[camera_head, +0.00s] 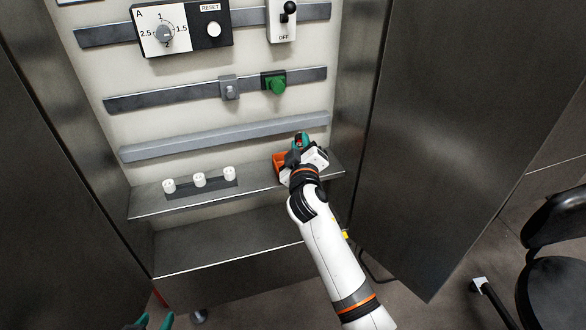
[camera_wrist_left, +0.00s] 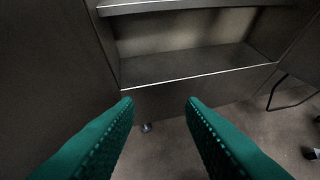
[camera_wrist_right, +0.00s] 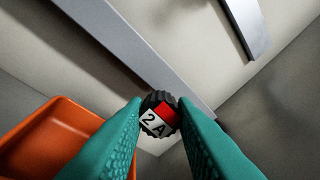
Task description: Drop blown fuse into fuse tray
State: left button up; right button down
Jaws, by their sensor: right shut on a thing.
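My right gripper (camera_wrist_right: 160,122) is shut on a fuse (camera_wrist_right: 158,118), a dark ribbed piece with a white face marked "2 A" and a red patch. The orange fuse tray (camera_wrist_right: 48,140) lies below and to the left of the fuse in the right wrist view. In the head view the tray (camera_head: 281,161) sits at the right end of the upper shelf, partly hidden by my right gripper (camera_head: 301,142). The fuse is above the tray's right side. My left gripper (camera_wrist_left: 160,102) is open and empty, low in front of the cabinet. In the head view only its teal fingertips (camera_head: 152,321) show at the bottom edge.
The green button (camera_head: 275,84), dial box (camera_head: 182,28) and switch (camera_head: 284,18) are higher. Open cabinet doors flank both sides. The lower shelf (camera_head: 225,240) is bare.

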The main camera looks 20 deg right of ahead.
pick_arm(q)
jog(key=shift+w+d+r+t, duration=0.35)
jog(key=shift+w+r+t, duration=0.35)
jog(key=shift+r, duration=0.05)
pick_arm(e)
jog(key=shift+f, duration=0.25)
jog(key=c, duration=1.1)
grip_release()
pick_arm(q)
jog(key=s+a+f+g+p, duration=0.1)
jog(key=s+a+f+g, duration=0.1)
jog(key=s+f+g, duration=0.2)
jog(key=shift+s+y, duration=0.4)
jog(key=shift+s, duration=0.05)
pick_arm(e)
jog(key=v, duration=1.2)
